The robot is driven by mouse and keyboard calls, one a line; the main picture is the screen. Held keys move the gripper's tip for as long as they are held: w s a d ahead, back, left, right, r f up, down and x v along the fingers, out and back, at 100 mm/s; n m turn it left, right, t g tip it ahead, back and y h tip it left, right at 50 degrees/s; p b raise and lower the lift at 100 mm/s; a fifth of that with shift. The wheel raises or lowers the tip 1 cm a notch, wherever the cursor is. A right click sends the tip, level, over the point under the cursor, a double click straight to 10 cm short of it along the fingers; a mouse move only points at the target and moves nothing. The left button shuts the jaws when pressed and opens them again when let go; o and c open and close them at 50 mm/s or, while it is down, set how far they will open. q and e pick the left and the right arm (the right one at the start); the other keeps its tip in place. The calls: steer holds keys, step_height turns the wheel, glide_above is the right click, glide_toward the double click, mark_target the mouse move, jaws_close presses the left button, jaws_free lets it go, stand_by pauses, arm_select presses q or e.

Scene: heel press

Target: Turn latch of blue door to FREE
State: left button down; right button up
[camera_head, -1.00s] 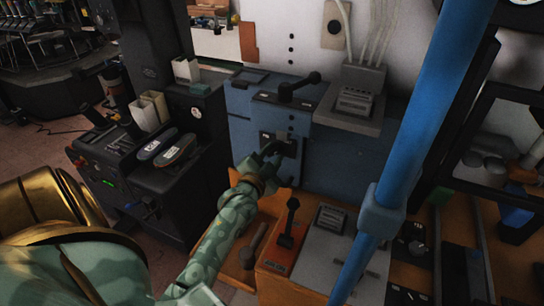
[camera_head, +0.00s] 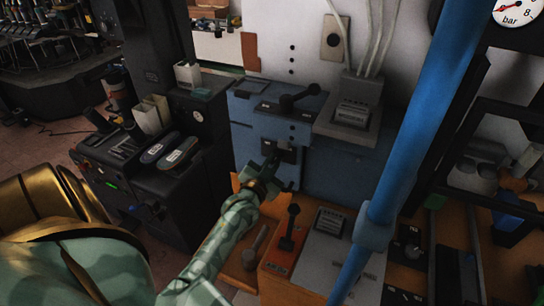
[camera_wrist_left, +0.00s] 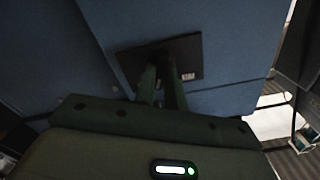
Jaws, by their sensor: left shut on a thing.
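The blue door (camera_head: 248,135) is the front of a blue cabinet and fills most of the left wrist view (camera_wrist_left: 230,60). A dark latch plate with a small pale label (camera_head: 292,155) is on it, also in the left wrist view (camera_wrist_left: 190,72). My left gripper (camera_head: 270,164) is at this plate, its arm coming from the lower left. In the left wrist view its two fingers (camera_wrist_left: 163,88) are close together on the latch, shut on its handle. The fingers mostly hide the handle, and I cannot read its position. My right gripper is not in view.
A black lever (camera_head: 298,97) sits on top of the blue cabinet. An orange box with a black lever (camera_head: 289,235) and a grey panel (camera_head: 325,245) stand below. A blue pole (camera_head: 420,120) crosses the right side. A black machine (camera_head: 175,150) stands left.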

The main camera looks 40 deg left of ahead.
arm_select(q)
steer(key=n+p, duration=0.1)
steer(key=n, duration=0.1)
steer(key=n+p, duration=0.2)
steer(key=shift+a+r+n, duration=0.1)
steer(key=shift+r+n, duration=0.1)
steer(key=shift+n, duration=0.1)
steer(key=shift+a+f+n+p, duration=0.1)
steer(key=shift+n+p, duration=0.9)
steer(key=shift+n, duration=1.4)
steer(key=shift+a+f+n+p, duration=0.1)
steer(key=shift+n+p, duration=0.9)
steer(key=shift+n, duration=1.7)
steer(key=c, duration=1.5)
jaws_free()
steer(key=shift+o, duration=0.2)
steer(key=shift+s, duration=0.1)
